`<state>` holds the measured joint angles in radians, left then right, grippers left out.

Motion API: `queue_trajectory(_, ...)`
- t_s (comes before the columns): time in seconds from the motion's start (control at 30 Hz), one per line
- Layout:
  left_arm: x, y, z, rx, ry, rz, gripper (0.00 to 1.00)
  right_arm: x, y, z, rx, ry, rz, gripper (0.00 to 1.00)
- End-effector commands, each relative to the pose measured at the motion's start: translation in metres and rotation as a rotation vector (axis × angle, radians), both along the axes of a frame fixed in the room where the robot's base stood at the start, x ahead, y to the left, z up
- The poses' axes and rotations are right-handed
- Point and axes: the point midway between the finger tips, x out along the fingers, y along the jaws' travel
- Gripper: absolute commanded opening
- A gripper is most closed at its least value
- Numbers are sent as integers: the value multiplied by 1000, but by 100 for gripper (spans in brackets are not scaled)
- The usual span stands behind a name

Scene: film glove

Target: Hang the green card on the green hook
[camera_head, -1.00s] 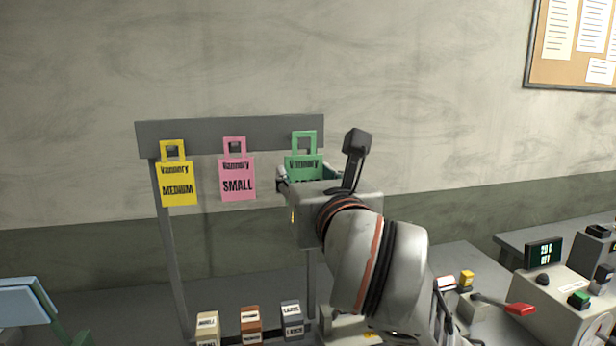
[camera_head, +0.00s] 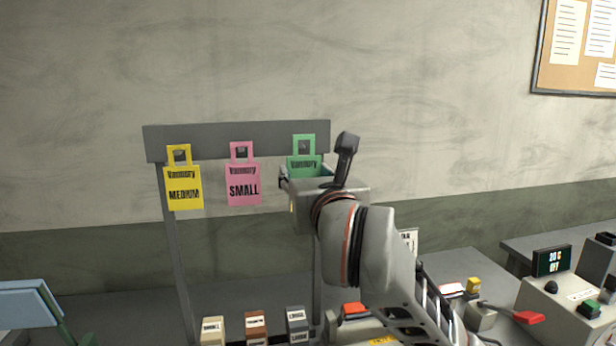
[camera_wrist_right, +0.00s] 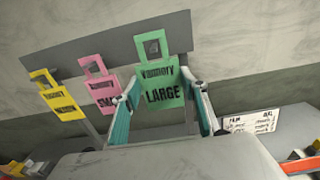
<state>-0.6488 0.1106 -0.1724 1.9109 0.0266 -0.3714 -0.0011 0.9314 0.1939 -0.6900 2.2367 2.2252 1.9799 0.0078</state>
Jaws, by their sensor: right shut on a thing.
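The green card (camera_head: 304,164), marked "LARGE" in the right wrist view (camera_wrist_right: 161,94), is upright with its looped handle in front of the right end of the grey hook board (camera_head: 220,136). My right gripper (camera_head: 306,182) is shut on the card's sides, with one finger on each edge in the right wrist view (camera_wrist_right: 162,100). The hand hides the card's lower part in the head view. A small dark shape shows inside the loop. I cannot tell whether it is the green hook or whether the loop rests on it. My left gripper is out of view.
A yellow "MEDIUM" card (camera_head: 183,190) and a pink "SMALL" card (camera_head: 243,186) hang on the board to the left. Several small labelled blocks (camera_head: 256,325) stand below. A control console (camera_head: 562,305) is at right. The wall above the board is clear.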

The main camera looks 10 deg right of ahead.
Motion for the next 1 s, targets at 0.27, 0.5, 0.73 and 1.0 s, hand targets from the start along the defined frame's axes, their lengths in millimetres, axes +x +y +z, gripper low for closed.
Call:
queue_trajectory(0.27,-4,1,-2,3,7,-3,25,15,0,-1,-1,0,-1,35)
queue_trajectory(0.5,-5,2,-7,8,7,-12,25,25,0,-7,0,0,0,35)
queue_trajectory(0.73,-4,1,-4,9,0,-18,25,28,0,-10,0,0,1,35)
queue_trajectory(1.0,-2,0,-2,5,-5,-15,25,29,0,-11,0,0,0,35)
